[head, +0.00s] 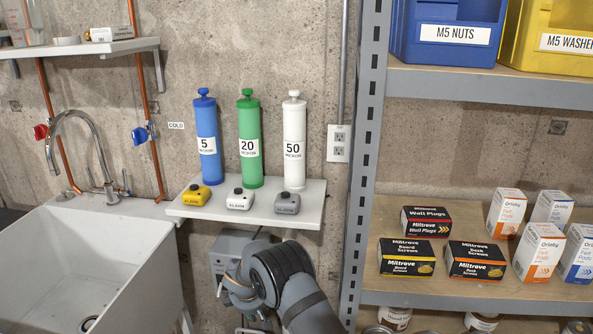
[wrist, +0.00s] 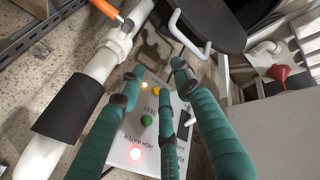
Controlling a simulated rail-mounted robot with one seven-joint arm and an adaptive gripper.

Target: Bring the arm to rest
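My arm (head: 280,275) reaches in from the bottom of the head view, bent below the small wall shelf. In the wrist view my gripper (wrist: 158,76) shows three green-wrapped fingers. They are spread apart with nothing between them, so it is open and empty. I cannot tell whether a finger touches the panel. In the head view the arm hides the gripper's fingers.
The small shelf (head: 180,208) above the arm holds blue, green and white cylinders and three alarm units. A sink (head: 100,255) stands left, and a metal rack (head: 362,180) with boxes and bins stands right. A white pipe (wrist: 75,100) runs close to the gripper's left.

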